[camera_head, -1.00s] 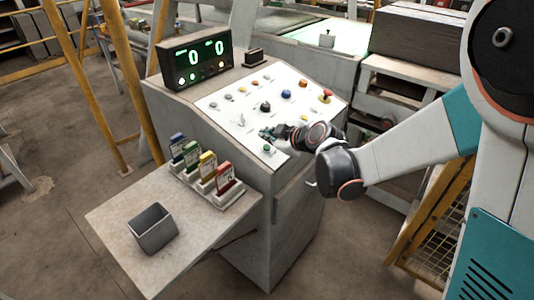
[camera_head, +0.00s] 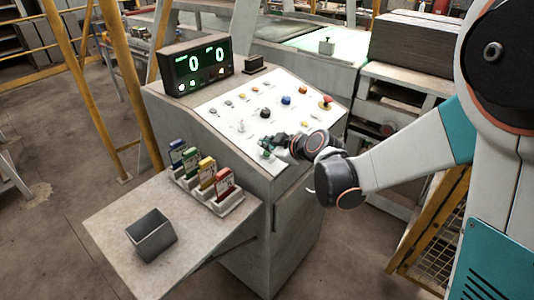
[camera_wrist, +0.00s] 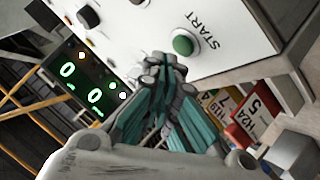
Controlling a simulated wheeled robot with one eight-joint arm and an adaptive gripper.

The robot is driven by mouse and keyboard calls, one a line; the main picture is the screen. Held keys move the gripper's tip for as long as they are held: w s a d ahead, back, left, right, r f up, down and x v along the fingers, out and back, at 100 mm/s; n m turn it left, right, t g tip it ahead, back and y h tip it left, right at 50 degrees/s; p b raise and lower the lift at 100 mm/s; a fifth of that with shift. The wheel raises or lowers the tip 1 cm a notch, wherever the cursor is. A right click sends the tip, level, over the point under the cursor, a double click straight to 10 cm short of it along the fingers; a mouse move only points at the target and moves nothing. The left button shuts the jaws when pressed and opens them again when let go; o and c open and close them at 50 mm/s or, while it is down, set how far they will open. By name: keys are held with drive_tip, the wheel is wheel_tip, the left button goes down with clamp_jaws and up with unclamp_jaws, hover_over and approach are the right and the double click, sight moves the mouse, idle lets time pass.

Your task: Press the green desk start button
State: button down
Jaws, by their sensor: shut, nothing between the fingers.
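In the head view the green button (camera_head: 266,154) shows small at the panel's lower front edge, partly beside my fingers. My gripper (camera_wrist: 164,66) is shut and empty, its fingertips together just short of the button in the wrist picture. In the head view my gripper (camera_head: 267,144) is low over the panel, close to the button. I cannot tell the exact gap; no contact is visible.
Other knobs and buttons, including a red one (camera_head: 325,102), cover the panel (camera_head: 238,115). A display box (camera_head: 197,67) with green zeros stands behind it. A side shelf (camera_head: 113,223) holds a grey bin (camera_head: 151,235) and a rack of coloured cards (camera_head: 206,176).

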drive_tip(key=shift+f, duration=0.1)
idle(0.5)
drive_tip(key=shift+w+a+f+b, duration=0.1)
drive_tip(key=shift+f+b, duration=0.2)
drive_tip(key=shift+b, duration=0.15)
drive_tip(key=shift+a+f+b, duration=0.1)
drive_tip(key=shift+f+b, duration=0.25)
drive_tip(key=shift+f, duration=0.05)
idle(0.5)
drive_tip(key=shift+r, duration=0.1)
drive_tip(key=shift+d+r+p, duration=0.2)
drive_tip(key=shift+r+p, duration=0.3)
drive_tip(key=shift+r, duration=0.2)
drive_tip(key=shift+r, duration=0.15)
drive_tip(key=r+p, duration=0.2)
drive_tip(key=r, duration=0.1)
drive_tip(key=s+d+r+p, duration=0.1)
drive_tip(key=shift+r, duration=0.3)
idle(0.7)
